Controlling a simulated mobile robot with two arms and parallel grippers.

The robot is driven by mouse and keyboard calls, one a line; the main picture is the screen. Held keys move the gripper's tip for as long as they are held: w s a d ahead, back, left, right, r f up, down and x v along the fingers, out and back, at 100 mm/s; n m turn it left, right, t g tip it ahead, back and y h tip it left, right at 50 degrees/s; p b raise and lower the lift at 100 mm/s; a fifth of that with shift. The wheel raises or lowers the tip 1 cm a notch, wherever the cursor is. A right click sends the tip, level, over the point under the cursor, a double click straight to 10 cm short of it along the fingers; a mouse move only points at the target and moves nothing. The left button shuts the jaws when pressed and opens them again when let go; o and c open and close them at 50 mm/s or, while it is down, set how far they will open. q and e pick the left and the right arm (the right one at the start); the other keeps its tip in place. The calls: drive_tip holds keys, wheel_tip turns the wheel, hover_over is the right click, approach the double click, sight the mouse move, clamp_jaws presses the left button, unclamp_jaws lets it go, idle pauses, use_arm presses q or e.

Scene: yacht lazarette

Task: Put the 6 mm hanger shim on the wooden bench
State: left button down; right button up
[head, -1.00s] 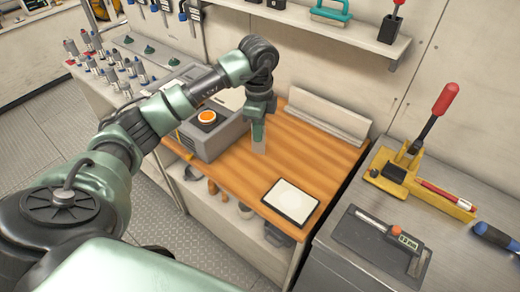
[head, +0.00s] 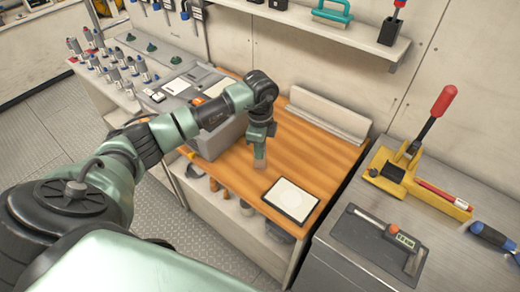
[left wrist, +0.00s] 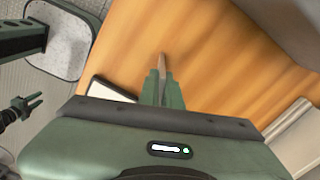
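The 6 mm hanger shim (head: 260,156) is a thin pale grey-brown plate, held upright and pointing down from my left gripper (head: 261,138). In the left wrist view the shim (left wrist: 162,62) shows edge-on between the fingertips of the left gripper (left wrist: 161,84), which are shut on it. The wooden bench (head: 232,183) lies below, with orange-brown planks. The shim's lower end is over the bench top; I cannot tell whether it touches. My right gripper (left wrist: 30,105) shows small at the left wrist view's left edge, its fingers apart and empty.
A white-faced tablet-like pad (head: 291,199) lies at the bench's front right. A pale angled rail (head: 327,117) runs along the back. A grey box (head: 217,136) stands left of the gripper. A metal counter with a yellow lever tool (head: 410,180) stands at right. The bench's middle is clear.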

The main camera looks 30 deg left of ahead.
use_arm(q)
drive_tip(key=c, duration=1.6)
unclamp_jaws()
wheel_tip(320, 180, up, 11)
drive_tip(key=b, duration=0.3)
drive_tip(key=shift+r, duration=0.6)
